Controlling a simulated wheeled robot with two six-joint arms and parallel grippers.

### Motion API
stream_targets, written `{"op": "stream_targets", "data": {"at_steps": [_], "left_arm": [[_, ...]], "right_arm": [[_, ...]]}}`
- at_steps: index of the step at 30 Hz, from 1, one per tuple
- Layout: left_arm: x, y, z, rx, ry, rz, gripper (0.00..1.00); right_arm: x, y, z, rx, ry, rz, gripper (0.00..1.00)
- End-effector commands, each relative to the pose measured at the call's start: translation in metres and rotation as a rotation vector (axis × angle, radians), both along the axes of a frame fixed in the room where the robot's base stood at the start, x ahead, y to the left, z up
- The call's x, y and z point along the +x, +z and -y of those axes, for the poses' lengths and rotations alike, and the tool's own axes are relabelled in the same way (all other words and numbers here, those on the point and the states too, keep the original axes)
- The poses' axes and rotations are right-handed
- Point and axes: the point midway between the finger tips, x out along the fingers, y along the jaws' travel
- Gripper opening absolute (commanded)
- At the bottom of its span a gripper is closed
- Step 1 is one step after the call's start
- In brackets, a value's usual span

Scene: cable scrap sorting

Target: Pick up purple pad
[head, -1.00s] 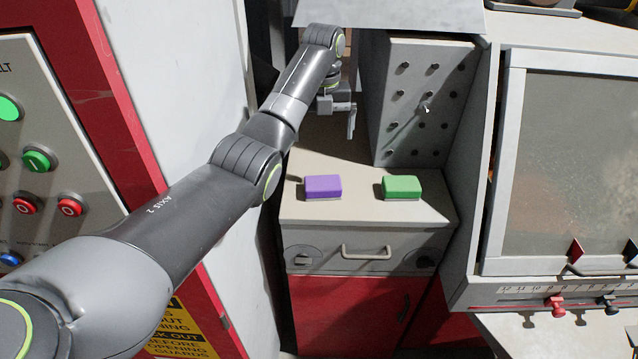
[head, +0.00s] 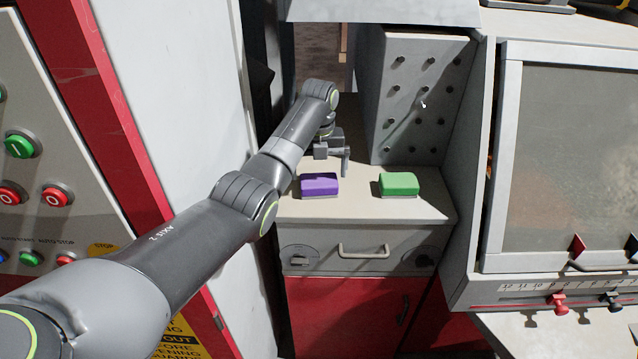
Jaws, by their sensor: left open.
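The purple pad (head: 319,184) lies flat on the beige top of a small cabinet, near its front left. My left gripper (head: 338,166) is open and empty just behind and above the pad, a little to its right. It appears apart from the pad; the exact height gap is hard to tell. My right gripper is out of the view.
A green pad (head: 398,183) lies to the right of the purple one. A grey panel with several knobs (head: 420,100) stands behind it. A drawer with a handle (head: 363,250) is below. A large windowed machine (head: 570,150) stands at right, a red-edged control panel (head: 75,100) at left.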

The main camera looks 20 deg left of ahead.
Motion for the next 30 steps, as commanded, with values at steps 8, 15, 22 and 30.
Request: {"op": "stream_targets", "data": {"at_steps": [8, 15, 22, 30], "left_arm": [[-0.001, -0.037, 0.001, -0.001, -0.001, -0.003, 1.0], [-0.001, -0.041, 0.0, 0.0, -0.001, -0.001, 1.0], [-0.001, -0.041, 0.0, 0.0, -0.001, -0.001, 0.74], [0.0, -0.04, 0.0, 0.0, -0.001, 0.0, 0.63]], "right_arm": [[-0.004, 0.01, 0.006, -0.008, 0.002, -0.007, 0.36], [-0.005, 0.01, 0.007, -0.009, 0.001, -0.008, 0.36], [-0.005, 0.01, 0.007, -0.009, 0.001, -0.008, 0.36], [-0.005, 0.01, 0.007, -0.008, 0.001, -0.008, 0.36]]}}
